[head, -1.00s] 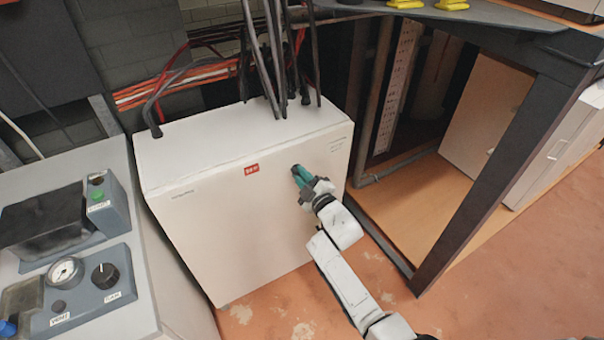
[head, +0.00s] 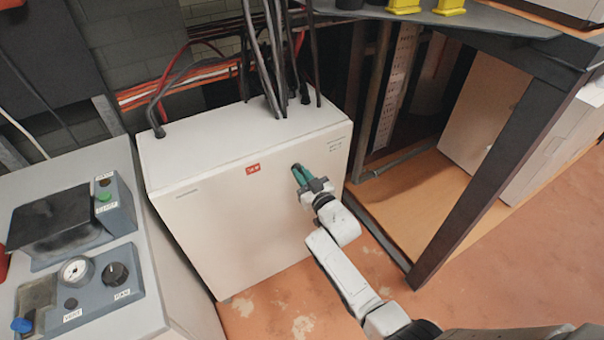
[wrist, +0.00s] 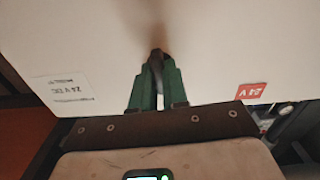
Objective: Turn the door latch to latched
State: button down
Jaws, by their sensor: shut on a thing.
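The white cabinet (head: 235,215) stands in the middle of the head view, with its front face towards me. My gripper (head: 299,172) is at the upper right of that face, its green fingers touching or very near it. In the wrist view my gripper (wrist: 157,70) is shut on a small dark latch (wrist: 157,56) on the pale panel (wrist: 225,45). The fingers cover most of the latch, so its turned position cannot be told. In the head view the latch is hidden behind the fingers.
A red label (head: 253,169) sits left of my gripper on the cabinet. Dark cables (head: 280,60) rise from its top. A grey control unit (head: 80,250) stands close on the left. A dark table frame (head: 490,180) stands on the right. Floor is clear in front.

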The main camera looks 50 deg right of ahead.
jog(key=shift+f+m, duration=0.1)
jog(key=shift+m, duration=0.5)
jog(key=c, duration=1.1)
grip_release()
jog(key=shift+c, duration=0.2)
jog(key=shift+s, duration=0.1)
jog(key=p+v, duration=0.1)
jog(key=v, duration=0.9)
jog(key=shift+s, duration=0.3)
jog(key=shift+a, duration=0.1)
jog(key=s+a+n+g+y, duration=0.1)
jog(key=s+a+g, duration=0.4)
jog(key=s, duration=0.3)
jog(key=s+a+n+g+y, duration=0.1)
jog(key=s+a+g+y, duration=0.1)
jog(key=s+a+g, duration=0.2)
jog(key=s+a+n+g+y, duration=0.1)
jog(key=s+a+g, duration=0.4)
jog(key=s, duration=0.7)
jog(key=shift+s+a+g+y, duration=0.3)
jog(key=shift+g+y, duration=0.1)
jog(key=shift+g, duration=0.8)
